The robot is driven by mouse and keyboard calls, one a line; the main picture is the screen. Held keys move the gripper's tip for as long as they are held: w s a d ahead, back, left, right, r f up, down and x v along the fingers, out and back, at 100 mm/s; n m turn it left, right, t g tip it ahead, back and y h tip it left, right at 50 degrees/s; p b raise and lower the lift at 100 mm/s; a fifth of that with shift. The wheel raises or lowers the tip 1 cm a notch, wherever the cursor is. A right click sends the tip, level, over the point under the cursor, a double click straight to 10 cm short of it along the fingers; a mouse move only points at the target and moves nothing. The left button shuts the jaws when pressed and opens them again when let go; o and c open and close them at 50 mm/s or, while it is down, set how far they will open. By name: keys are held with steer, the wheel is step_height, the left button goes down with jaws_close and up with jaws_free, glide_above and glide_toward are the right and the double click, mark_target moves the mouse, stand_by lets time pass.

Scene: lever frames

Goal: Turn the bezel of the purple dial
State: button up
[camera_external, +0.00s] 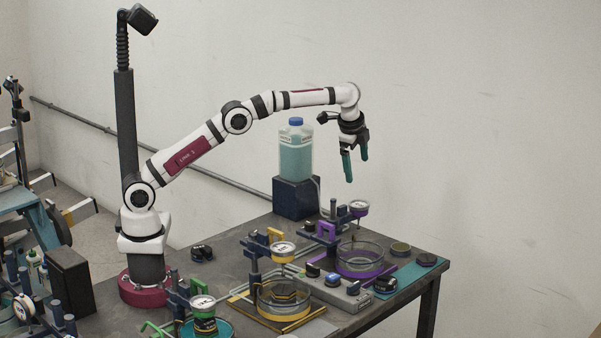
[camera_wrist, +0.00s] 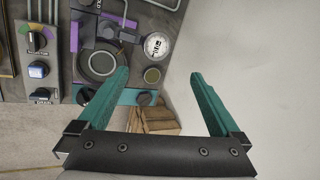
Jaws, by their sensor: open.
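The purple dial (camera_external: 359,207) is a small round gauge with a white face, held on a dark stand with purple parts at the back right of the table. In the wrist view the dial (camera_wrist: 157,45) is seen from above, its white face with dark markings, beyond the fingertips and between their lines. My gripper (camera_external: 356,168) has two teal fingers pointing down, well above the dial and apart from it. In the wrist view my gripper (camera_wrist: 160,75) is open with nothing between its fingers.
A glass dish with a purple base (camera_external: 360,260) stands below the dial. A jug of teal liquid (camera_external: 295,148) stands on a dark block behind. A yellow dial (camera_external: 283,250) and a green dial (camera_external: 203,303) are nearer. A grey knob panel (camera_wrist: 40,55) lies left.

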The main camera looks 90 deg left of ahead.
step_height(320, 180, up, 2)
steer(key=s+r+m, duration=0.1)
steer(key=s+m, duration=0.1)
steer(key=m, duration=1.2)
steer(key=m+t, duration=0.1)
steer(key=m, duration=0.4)
glide_toward(359, 204)
steer(key=x, duration=0.7)
steer(key=shift+w+a+f, duration=0.1)
steer(key=shift+a+f, duration=0.15)
steer(key=shift+a, duration=0.05)
steer(key=shift+c, duration=0.3)
steer(key=c, duration=1.3)
steer(key=shift+o, duration=0.2)
